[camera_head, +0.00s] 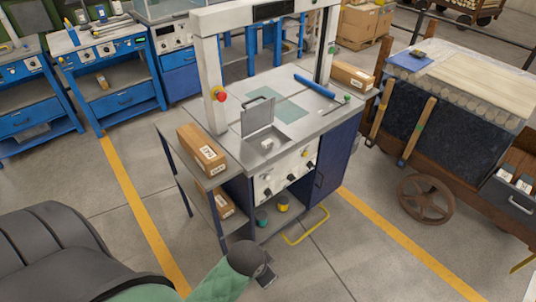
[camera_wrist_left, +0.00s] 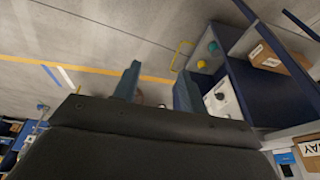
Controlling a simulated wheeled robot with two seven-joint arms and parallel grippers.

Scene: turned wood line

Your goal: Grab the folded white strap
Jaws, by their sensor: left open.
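A small white item (camera_head: 267,145), which may be the folded white strap, lies in an open bin of the workstation (camera_head: 300,130). It is too small to tell its folds. The bin's grey hinged lid (camera_head: 258,117) stands raised behind it. My left gripper (camera_head: 266,274) is low at the bottom of the head view, in front of the workstation and well apart from the white item. In the left wrist view its two fingers (camera_wrist_left: 157,88) are spread with nothing between them. The white item does not show clearly in the wrist view. My right gripper is not in view.
A cardboard box (camera_head: 201,150) sits on the workstation's left side shelf, another (camera_head: 223,205) below. A blue roll (camera_head: 314,87) lies on the top. A yellow bar (camera_head: 306,228) juts out at the front. A wheeled cart (camera_head: 440,110) stands right. Floor in front is clear.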

